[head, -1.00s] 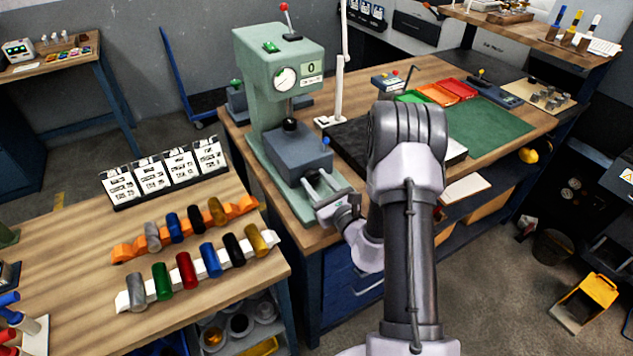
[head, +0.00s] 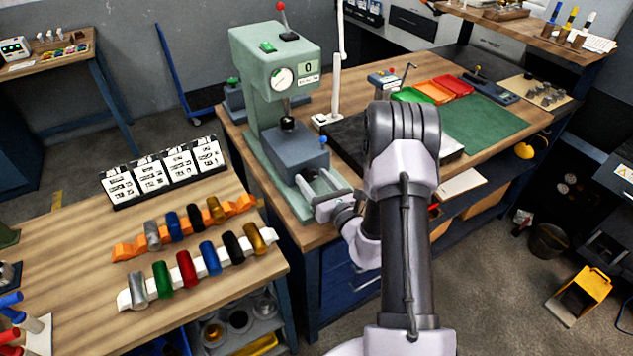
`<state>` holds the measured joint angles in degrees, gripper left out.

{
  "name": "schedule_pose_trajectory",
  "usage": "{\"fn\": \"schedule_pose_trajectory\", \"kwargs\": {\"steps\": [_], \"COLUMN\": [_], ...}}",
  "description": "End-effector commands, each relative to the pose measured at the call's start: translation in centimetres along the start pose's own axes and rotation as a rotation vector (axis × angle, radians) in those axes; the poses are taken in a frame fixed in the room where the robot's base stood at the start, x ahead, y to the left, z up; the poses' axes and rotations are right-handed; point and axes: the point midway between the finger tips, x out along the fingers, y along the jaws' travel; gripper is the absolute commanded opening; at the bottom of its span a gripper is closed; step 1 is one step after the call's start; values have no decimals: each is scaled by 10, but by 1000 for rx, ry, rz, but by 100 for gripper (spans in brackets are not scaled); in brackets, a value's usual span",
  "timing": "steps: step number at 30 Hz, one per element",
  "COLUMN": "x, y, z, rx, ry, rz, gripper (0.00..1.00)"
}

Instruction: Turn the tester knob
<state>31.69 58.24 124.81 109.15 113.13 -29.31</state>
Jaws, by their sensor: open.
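The tester (head: 256,72) is a pale green press-like machine at the left end of the workbench. It has a round dial (head: 282,77), a display reading 0, and a red-tipped lever (head: 281,8) on top. A dark grey block (head: 295,157) sits on its base, with a black ball (head: 288,123) above it and a blue ball (head: 323,141) at its right side. I cannot tell which part is the knob. My gripper (head: 312,180) is open and empty, in front of the grey block over the front of the tester's base; any contact is unclear.
A thin white post (head: 338,90) and a black slab (head: 350,142) stand right of the tester. A green mat (head: 487,128) lies farther right. The left table (head: 75,228) holds an orange rack (head: 124,251) and a white rack (head: 124,301) of coloured cylinders.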

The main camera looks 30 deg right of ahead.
Motion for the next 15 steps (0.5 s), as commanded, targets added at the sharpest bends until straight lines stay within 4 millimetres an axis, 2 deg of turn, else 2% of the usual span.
{"fn": "schedule_pose_trajectory", "kwargs": {"steps": [5, 15], "x": [-22, -129], "y": [-1, -3], "z": [0, -1], "rx": [3, 5], "ry": [2, 2], "rz": [-3, -10], "gripper": [59, 59]}}
